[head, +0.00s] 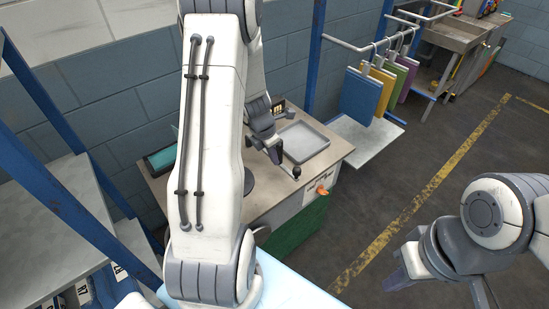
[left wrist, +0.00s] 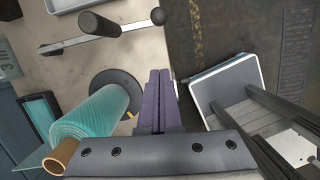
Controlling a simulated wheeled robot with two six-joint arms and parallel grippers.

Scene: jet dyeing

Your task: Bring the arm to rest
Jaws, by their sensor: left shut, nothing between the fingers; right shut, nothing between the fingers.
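My left gripper (head: 274,156) hangs over the worktop, near the grey tray, with its arm filling the middle of the head view. In the left wrist view its two purple fingers (left wrist: 160,75) lie together with nothing between them. My right gripper (head: 393,282) is at the lower right, above the dark floor, its fingers shut and empty. The right arm is folded, and part of it lies beyond the picture's right edge.
The worktop (head: 262,205) carries a grey tray (head: 304,139) and a black-knobbed lever (head: 296,171). Coloured panels (head: 361,96) hang at a rack. Blue posts (head: 42,95) rise at left.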

